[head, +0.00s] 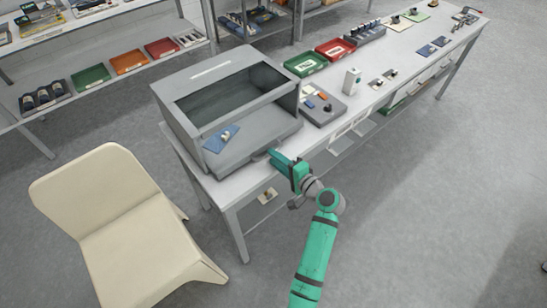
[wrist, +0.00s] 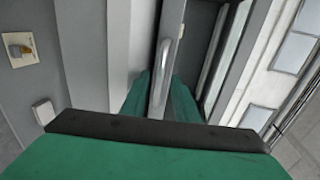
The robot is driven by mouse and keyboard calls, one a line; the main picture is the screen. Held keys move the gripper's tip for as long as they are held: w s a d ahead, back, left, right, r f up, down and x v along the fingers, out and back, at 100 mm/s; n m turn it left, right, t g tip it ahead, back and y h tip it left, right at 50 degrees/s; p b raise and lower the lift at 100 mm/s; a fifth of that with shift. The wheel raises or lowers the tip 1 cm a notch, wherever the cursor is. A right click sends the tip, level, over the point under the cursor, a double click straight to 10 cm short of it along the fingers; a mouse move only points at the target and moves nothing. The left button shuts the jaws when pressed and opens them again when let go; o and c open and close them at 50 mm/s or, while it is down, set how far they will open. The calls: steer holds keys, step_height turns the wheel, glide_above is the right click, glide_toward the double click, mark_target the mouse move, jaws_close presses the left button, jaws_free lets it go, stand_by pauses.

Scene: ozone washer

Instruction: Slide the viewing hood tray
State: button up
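The viewing hood (head: 190,95) is a grey box with a dark window, standing on the near-left end of the long bench. Its tray (head: 245,148) sticks out at the front below the window, with a blue card and a small part lying on it. A bar handle (head: 262,155) is on the tray's front; it shows as a pale upright bar in the wrist view (wrist: 168,58). My green gripper (head: 273,154) reaches to this handle. In the wrist view, my fingers (wrist: 160,96) lie on either side of the handle's lower end. Whether they press on it is unclear.
A cream chair (head: 130,220) stands on the floor left of the bench. A grey box with small parts (head: 322,105) sits right of the hood, with green (head: 305,64) and red (head: 335,49) trays behind.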

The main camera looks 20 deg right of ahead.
mark_target(263, 148)
steer(key=shift+w+a+f, duration=0.1)
steer(key=shift+w+a, duration=0.2)
steer(key=shift+w, duration=0.3)
jaws_close()
steer(key=shift+r+x, duration=0.25)
steer(key=shift+x, duration=0.9)
steer(key=shift+r+x, duration=0.25)
steer(key=shift+x, duration=0.95)
jaws_free()
steer(key=shift+d, duration=0.1)
